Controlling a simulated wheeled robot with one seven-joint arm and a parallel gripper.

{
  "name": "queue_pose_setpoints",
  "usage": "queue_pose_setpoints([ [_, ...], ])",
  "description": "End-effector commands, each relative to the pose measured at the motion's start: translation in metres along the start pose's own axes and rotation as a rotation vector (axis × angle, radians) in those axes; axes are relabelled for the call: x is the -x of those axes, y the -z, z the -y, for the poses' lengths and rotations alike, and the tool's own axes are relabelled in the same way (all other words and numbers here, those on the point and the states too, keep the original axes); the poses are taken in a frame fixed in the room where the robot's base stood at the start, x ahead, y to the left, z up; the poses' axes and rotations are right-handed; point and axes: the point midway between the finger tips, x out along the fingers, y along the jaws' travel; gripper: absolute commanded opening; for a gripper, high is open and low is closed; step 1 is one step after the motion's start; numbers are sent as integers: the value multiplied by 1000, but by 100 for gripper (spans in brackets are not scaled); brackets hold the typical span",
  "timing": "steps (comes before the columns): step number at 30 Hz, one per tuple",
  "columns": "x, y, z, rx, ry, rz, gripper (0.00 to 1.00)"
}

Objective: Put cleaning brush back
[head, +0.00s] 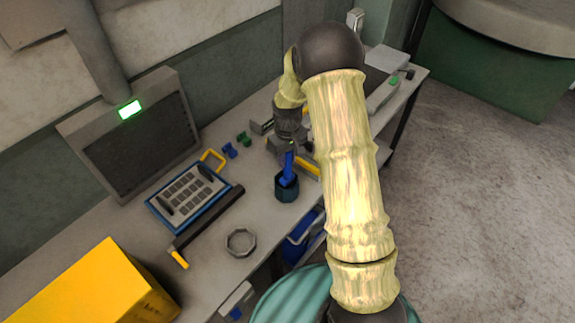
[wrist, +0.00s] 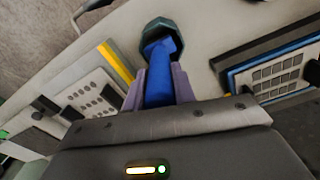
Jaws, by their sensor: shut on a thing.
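The blue cleaning brush (head: 288,168) is held upright or nearly so by my gripper (head: 290,152), partly hidden by the arm in the head view. In the wrist view my gripper (wrist: 160,82) has its two purple-grey fingers on either side of the blue brush (wrist: 157,62), shut on it. The brush's far end reaches into the mouth of a dark teal cup (head: 287,190), which stands on the bench near its front edge. The cup (wrist: 160,24) also shows in the wrist view. Whether the brush touches the cup's bottom is hidden.
On the bench (head: 215,268) are a blue-edged tray of dies (head: 187,193), a black bar with a yellow end (head: 208,222), an octagonal dish (head: 240,242) and a large yellow box (head: 90,285). A grey screened unit (head: 135,135) stands behind. Bare bench surrounds the dish.

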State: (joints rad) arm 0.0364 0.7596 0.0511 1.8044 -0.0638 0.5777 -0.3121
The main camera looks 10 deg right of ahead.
Motion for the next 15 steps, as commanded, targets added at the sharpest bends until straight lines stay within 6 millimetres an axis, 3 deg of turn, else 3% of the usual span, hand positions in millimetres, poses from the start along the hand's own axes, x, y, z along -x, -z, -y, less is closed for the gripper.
queue_pose_setpoints([
  [15,-42,0,0,0,0,-1,3],
])
